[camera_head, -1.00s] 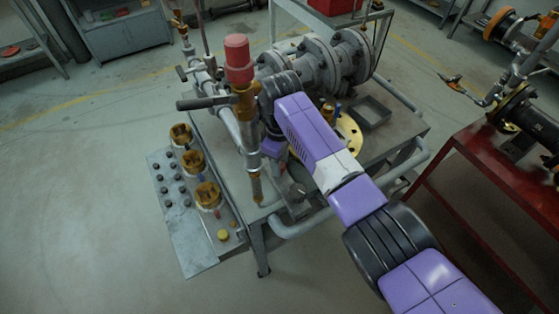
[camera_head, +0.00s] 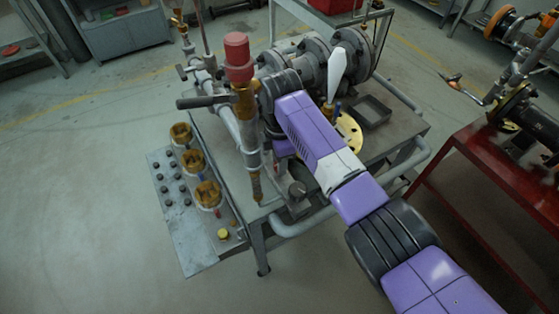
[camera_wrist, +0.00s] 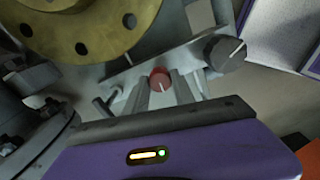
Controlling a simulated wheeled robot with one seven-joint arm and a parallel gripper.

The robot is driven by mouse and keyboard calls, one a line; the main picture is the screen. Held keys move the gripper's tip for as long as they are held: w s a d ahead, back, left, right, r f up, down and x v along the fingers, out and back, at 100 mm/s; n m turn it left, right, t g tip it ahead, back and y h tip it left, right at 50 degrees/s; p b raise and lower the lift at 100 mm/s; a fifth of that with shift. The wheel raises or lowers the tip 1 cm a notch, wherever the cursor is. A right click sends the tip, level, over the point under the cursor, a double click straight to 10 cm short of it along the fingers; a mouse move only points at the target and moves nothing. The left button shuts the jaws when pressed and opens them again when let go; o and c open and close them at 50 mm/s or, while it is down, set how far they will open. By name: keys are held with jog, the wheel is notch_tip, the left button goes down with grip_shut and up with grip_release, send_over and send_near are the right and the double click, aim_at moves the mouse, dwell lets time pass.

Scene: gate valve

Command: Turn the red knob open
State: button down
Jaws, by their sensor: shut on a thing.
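The red knob (camera_wrist: 159,80) is small and round, with a pale line on its face. It shows in the wrist view, on a grey metal plate. My gripper (camera_wrist: 161,86) has its two grey fingers on either side of the knob and is shut on it. In the head view my arm reaches to the bench, and its links hide the gripper fingers and this knob.
A dark knob (camera_wrist: 225,53) with a pale line sits right of the red one. A large brass flange (camera_wrist: 85,25) is close above the fingers. In the head view, a red-capped upright valve (camera_head: 238,62) stands beside my arm.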

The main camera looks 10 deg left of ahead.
jog(key=shift+r+n, duration=0.1)
jog(key=shift+n, duration=0.2)
jog(key=c, duration=1.1)
grip_release()
jog(key=shift+o, duration=0.2)
jog(key=shift+r+b, duration=0.35)
jog(key=shift+r, duration=3.55)
